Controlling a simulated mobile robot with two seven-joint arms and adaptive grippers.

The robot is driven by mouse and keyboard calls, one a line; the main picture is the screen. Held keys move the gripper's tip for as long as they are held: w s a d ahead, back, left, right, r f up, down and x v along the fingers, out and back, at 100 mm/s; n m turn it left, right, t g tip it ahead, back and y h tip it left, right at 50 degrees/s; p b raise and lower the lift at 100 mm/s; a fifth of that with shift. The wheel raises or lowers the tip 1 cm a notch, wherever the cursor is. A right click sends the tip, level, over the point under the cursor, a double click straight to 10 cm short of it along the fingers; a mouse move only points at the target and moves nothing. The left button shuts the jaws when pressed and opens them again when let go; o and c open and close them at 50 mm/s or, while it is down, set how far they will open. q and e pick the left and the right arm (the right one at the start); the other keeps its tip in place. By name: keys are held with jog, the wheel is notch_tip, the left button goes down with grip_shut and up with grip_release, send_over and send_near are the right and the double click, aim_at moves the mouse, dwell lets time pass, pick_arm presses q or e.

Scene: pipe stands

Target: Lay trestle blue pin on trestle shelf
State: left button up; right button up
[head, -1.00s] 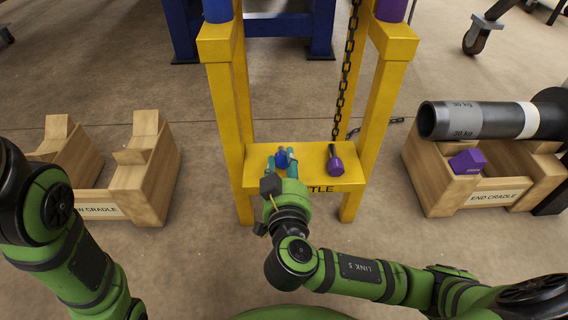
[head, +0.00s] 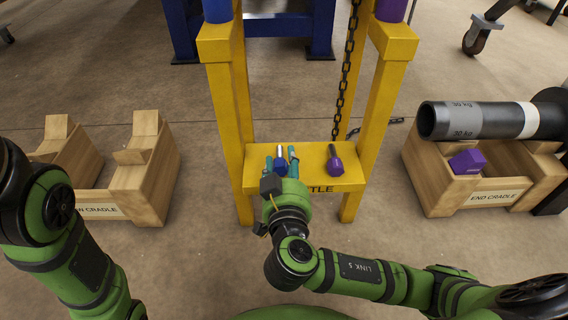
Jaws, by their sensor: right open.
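The trestle is a yellow stand with a low yellow shelf (head: 310,155) between its posts. The blue pin (head: 281,163) lies on the shelf's left part, its blue head toward me and its metal shank pointing away. My right gripper (head: 281,160) is open, with one teal finger on each side of the blue pin. A purple-headed pin (head: 335,165) lies on the shelf to the right. My left arm shows at the left edge, but its gripper is out of view.
Wooden cradles stand on the floor at left (head: 150,180) and right (head: 425,185). The right one bears a dark pipe (head: 480,119) and a purple block (head: 467,161). A chain (head: 346,85) hangs by the right post.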

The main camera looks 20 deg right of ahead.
jog(key=shift+o, duration=0.8)
jog(key=shift+s+f, duration=0.1)
jog(key=shift+s+a+r+p, duration=0.2)
jog(key=shift+s+r+p, duration=0.4)
jog(key=shift+s, duration=0.1)
jog(key=shift+s+a+r+p, duration=0.2)
jog(key=shift+s+r+p, duration=0.25)
jog(key=shift+s+p, duration=0.15)
jog(key=shift+s+a, duration=0.1)
